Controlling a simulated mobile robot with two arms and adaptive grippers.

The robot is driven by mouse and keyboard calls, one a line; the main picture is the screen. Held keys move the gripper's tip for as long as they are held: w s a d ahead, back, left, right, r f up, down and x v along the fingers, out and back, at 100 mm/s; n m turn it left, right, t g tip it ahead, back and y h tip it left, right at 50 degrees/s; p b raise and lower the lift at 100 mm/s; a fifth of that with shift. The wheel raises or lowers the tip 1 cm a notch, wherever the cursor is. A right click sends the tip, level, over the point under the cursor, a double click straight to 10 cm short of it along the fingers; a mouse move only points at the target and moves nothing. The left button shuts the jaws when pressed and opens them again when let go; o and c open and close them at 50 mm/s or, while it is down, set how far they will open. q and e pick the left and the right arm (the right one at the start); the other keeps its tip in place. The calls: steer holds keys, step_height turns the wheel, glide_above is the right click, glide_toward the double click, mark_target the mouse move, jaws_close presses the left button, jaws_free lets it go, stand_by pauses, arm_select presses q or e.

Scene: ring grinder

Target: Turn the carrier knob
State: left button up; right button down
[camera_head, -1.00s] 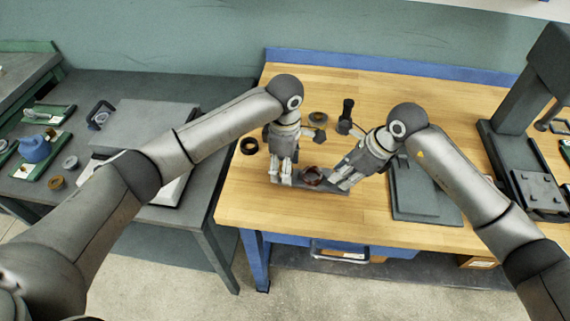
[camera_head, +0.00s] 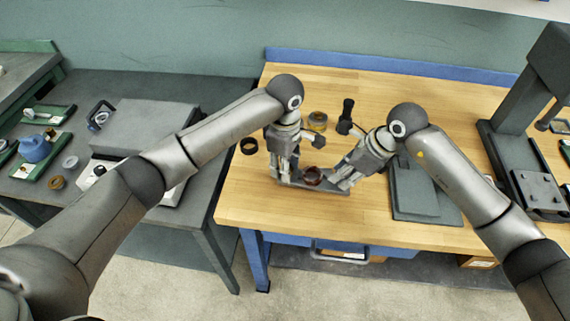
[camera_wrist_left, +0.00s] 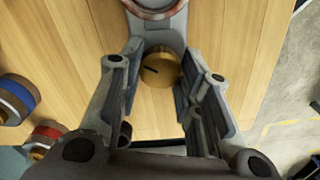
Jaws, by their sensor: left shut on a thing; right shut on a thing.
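The carrier (camera_head: 322,188) is a narrow grey plate on the wooden bench, with a dark reddish ring (camera_head: 312,175) on its middle. The ring's edge also shows at the top of the left wrist view (camera_wrist_left: 155,10). The carrier knob (camera_wrist_left: 160,69) is a round brass piece with a dark line on its face, at the carrier's end. My left gripper (camera_head: 283,177) points down at the carrier's left end and is shut on the knob, with a finger on each side of it. My right gripper (camera_head: 341,184) is shut on the carrier's right end, reaching in at a slant.
A grey block (camera_head: 415,192) lies to the right, before a tall dark machine (camera_head: 520,110). The bench's front edge is close to the carrier.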

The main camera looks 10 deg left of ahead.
arm_select(q)
steer(key=shift+m, duration=0.4)
steer(key=o, duration=1.1)
steer(key=shift+c, duration=0.2)
step_height(320, 180, up, 12)
